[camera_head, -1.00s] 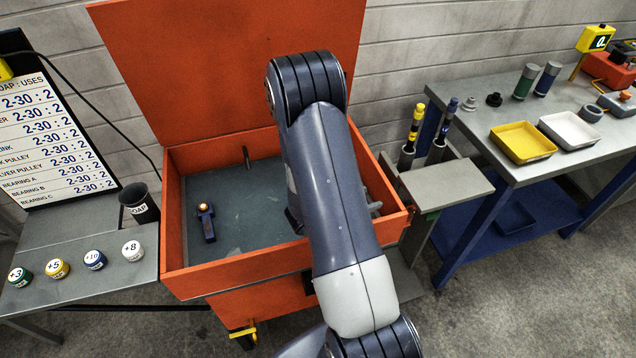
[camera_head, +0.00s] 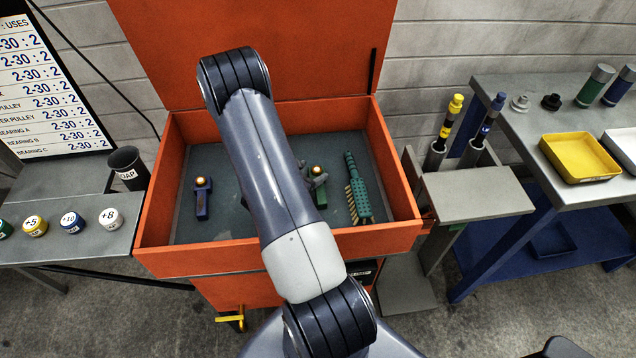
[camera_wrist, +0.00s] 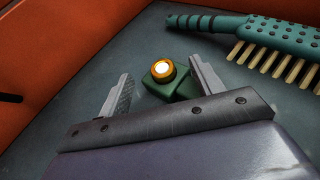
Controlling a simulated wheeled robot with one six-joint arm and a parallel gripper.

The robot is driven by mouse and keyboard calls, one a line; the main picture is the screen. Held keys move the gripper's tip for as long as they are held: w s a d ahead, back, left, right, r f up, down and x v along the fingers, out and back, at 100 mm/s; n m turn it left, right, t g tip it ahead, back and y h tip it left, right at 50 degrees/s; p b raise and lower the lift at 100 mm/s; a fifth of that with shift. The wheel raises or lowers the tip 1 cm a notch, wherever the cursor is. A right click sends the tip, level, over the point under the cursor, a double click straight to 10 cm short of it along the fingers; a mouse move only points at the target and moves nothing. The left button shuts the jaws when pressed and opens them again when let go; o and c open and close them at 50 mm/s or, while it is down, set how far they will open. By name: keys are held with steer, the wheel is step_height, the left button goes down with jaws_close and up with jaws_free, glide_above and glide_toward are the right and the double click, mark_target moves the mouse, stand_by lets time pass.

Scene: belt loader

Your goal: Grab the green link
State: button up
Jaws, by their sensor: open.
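The green link (camera_wrist: 168,86) lies on the floor of the orange bin, with a bright orange-ringed round piece on its top. In the head view the green link (camera_head: 320,192) shows just right of my arm, partly hidden by my gripper. My gripper (camera_wrist: 158,82) is open, its two fingers reaching toward the link from either side. The link's near part is hidden behind the gripper body. In the head view my gripper (camera_head: 312,178) is mostly hidden behind my arm. I cannot tell whether a finger touches the link.
A green brush (camera_head: 358,190) with pale bristles lies right of the link, also in the wrist view (camera_wrist: 262,38). A blue link (camera_head: 202,199) lies at the bin's left. The orange bin's walls (camera_head: 402,205) surround them; its lid (camera_head: 300,50) stands open.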

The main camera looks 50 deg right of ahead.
mark_target(316, 169)
steer(key=shift+p+x, duration=0.4)
steer(key=shift+x, duration=1.35)
steer(key=shift+s, duration=0.1)
steer(key=shift+c, duration=0.5)
